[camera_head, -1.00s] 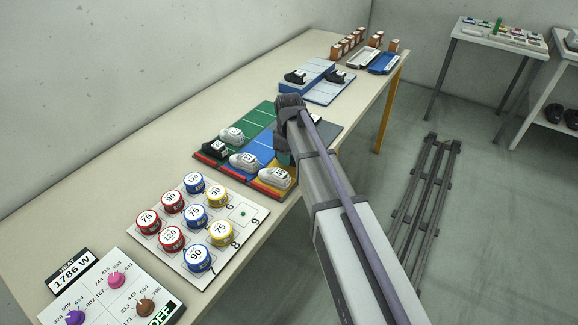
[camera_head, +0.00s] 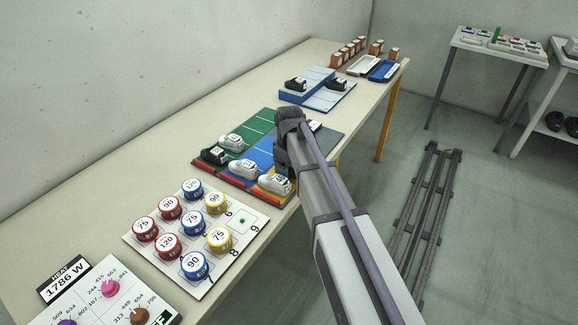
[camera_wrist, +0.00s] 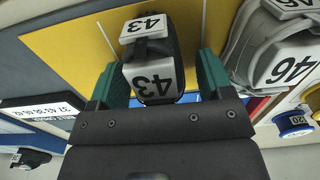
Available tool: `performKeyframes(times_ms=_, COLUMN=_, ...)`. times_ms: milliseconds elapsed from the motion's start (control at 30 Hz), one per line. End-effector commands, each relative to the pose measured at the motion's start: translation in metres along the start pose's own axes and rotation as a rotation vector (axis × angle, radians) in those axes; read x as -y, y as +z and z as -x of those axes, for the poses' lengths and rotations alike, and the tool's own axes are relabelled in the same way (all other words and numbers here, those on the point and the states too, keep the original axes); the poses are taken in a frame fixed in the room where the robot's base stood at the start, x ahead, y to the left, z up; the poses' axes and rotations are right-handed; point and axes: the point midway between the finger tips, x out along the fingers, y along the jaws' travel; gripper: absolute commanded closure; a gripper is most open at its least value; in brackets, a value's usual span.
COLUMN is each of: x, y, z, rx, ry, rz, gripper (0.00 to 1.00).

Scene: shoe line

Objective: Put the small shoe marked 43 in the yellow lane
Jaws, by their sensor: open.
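The small black shoe marked 43 (camera_wrist: 152,72) has white number labels. In the wrist view it stands between the green fingers of my gripper (camera_wrist: 156,82), which are open on either side of it. The yellow lane (camera_wrist: 72,48) lies under and around this shoe; I cannot tell whether the shoe rests fully on it. A larger grey shoe marked 46 (camera_wrist: 285,55) is close on the right. In the head view my arm hides the 43 shoe and fingertips. A light shoe (camera_head: 274,184) stands at the near end of the board there.
The lane board has green (camera_head: 252,128) and blue (camera_head: 264,152) lanes, with more shoes (camera_head: 231,142) at its near end. A blue rack (camera_head: 305,92) with black shoes stands beyond. A panel of numbered round pieces (camera_head: 240,222) lies nearer.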

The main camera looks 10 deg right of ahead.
Motion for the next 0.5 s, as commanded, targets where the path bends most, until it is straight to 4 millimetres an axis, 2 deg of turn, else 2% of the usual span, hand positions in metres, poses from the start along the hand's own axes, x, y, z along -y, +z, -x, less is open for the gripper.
performKeyframes(times_ms=167, x=0.0, y=0.0, z=0.025, rx=0.0, ry=0.0, rz=0.0, gripper=0.27)
performKeyframes(times_ms=500, x=0.0, y=0.0, z=0.111, rx=0.0, ry=0.0, rz=0.0, gripper=0.27)
